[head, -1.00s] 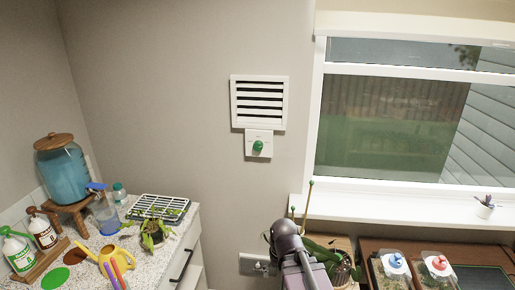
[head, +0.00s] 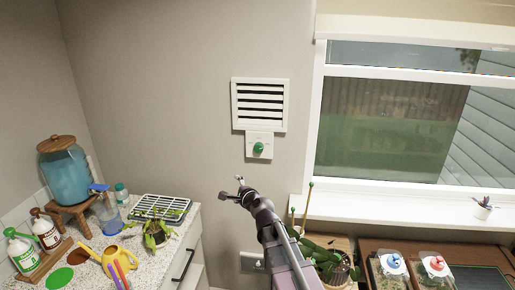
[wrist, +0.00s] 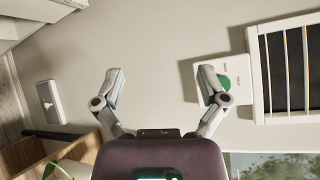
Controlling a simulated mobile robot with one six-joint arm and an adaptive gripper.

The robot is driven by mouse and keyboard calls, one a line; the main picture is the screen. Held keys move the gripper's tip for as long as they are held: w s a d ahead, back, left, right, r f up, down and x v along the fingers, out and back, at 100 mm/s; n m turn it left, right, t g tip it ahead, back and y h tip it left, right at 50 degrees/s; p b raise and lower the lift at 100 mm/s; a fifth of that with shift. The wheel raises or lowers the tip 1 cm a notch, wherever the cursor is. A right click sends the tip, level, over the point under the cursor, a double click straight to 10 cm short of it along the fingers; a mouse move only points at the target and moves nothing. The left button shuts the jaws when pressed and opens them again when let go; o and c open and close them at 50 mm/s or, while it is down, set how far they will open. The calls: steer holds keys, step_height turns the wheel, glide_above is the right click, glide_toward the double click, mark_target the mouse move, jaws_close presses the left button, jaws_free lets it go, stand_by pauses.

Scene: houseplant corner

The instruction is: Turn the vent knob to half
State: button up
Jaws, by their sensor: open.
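The vent knob (head: 258,148) is a green knob on a white wall plate (head: 250,154), just below the slatted white vent (head: 259,104). In the wrist view the green knob (wrist: 224,81) shows partly behind my gripper's right finger, on its plate (wrist: 240,88). The knob's exact angle is too small to read. My gripper (head: 232,188) is in the head view below and left of the knob, apart from it. In the wrist view my gripper (wrist: 161,82) is open, with its two fingers spread and nothing between them.
A window with a white sill (head: 420,203) is to the right. Plants and a wooden stand (head: 341,243) are below. The counter at left holds a blue dispenser (head: 65,174), a yellow watering can (head: 117,262), a wire rack (head: 160,207) and bottles. The wall around the knob is clear.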

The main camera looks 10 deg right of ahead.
mark_target(258, 149)
steer(key=w+d+r+m+t+h, duration=0.1)
steer(key=w+d+r+m+h, duration=0.1)
steer(key=m, duration=0.8)
steer(key=w+d+r+m+t+h+p, duration=0.1)
steer(key=w+d+r+m+h, duration=0.2)
steer(key=d+m+h, duration=0.3)
steer(key=shift+w+m+t+h, duration=0.45)
steer(key=shift+m+h, duration=0.85)
steer(key=shift+m, duration=0.8)
steer(key=shift+w, duration=0.1)
steer(key=x, duration=1.3)
steer(key=shift+w+d, duration=0.1)
steer(key=shift+w, duration=0.15)
steer(key=c, duration=1.1)
steer(key=shift+c, duration=0.2)
